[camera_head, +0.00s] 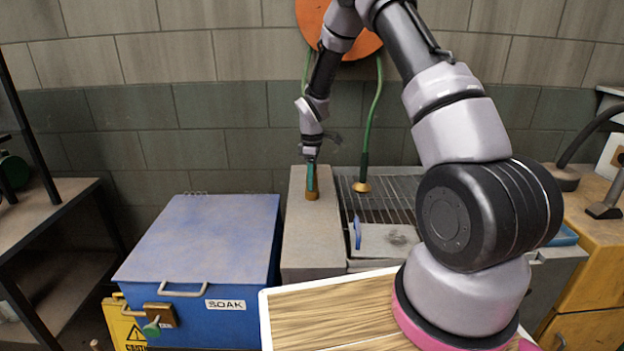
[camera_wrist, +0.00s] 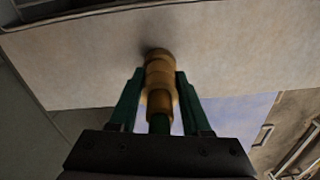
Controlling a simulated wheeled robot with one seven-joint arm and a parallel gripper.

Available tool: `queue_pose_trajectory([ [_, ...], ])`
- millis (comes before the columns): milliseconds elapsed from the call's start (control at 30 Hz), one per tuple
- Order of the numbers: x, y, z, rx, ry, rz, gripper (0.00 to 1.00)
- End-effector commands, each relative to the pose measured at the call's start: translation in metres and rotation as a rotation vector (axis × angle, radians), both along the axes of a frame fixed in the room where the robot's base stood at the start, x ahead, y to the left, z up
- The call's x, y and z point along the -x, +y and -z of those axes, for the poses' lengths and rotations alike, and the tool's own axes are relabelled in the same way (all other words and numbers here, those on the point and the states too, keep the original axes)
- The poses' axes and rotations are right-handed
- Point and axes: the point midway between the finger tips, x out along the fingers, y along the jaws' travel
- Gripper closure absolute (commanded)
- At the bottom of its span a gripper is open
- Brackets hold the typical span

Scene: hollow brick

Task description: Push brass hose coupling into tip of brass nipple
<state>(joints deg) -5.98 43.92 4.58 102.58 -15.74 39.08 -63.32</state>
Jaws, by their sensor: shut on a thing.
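My gripper (camera_head: 311,186) points down over the pale block, left of the metal grate. In the wrist view, my gripper (camera_wrist: 160,78) has its two green fingers on either side of a stepped brass piece, shut on it. A green hose end shows behind this brass hose coupling (camera_wrist: 158,102), toward the palm. The far brass part (camera_wrist: 158,62) meets the pale surface at a dark shadow. I cannot tell where coupling and nipple divide, or how deep one sits in the other. In the head view, brass (camera_head: 312,196) shows below the fingers, upright on the block.
A second green hose (camera_head: 372,120) hangs from the orange reel (camera_head: 312,20) to a brass end (camera_head: 361,187) at the grate (camera_head: 395,200). The blue SOAK box (camera_head: 205,240) stands left of the pale block (camera_head: 312,235). A wooden board (camera_head: 325,312) lies in front.

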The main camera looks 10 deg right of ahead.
Motion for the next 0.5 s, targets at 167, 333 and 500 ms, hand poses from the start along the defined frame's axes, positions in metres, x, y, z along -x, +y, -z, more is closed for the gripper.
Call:
queue_pose_trajectory([
  [167,-0.0001,0.0000,-0.0001,0.000,0.000,0.000,0.18],
  [333,0.0000,0.0000,-0.0001,0.000,0.000,0.000,0.17],
  [500,-0.0001,0.0000,-0.0015,0.000,0.000,0.000,0.17],
])
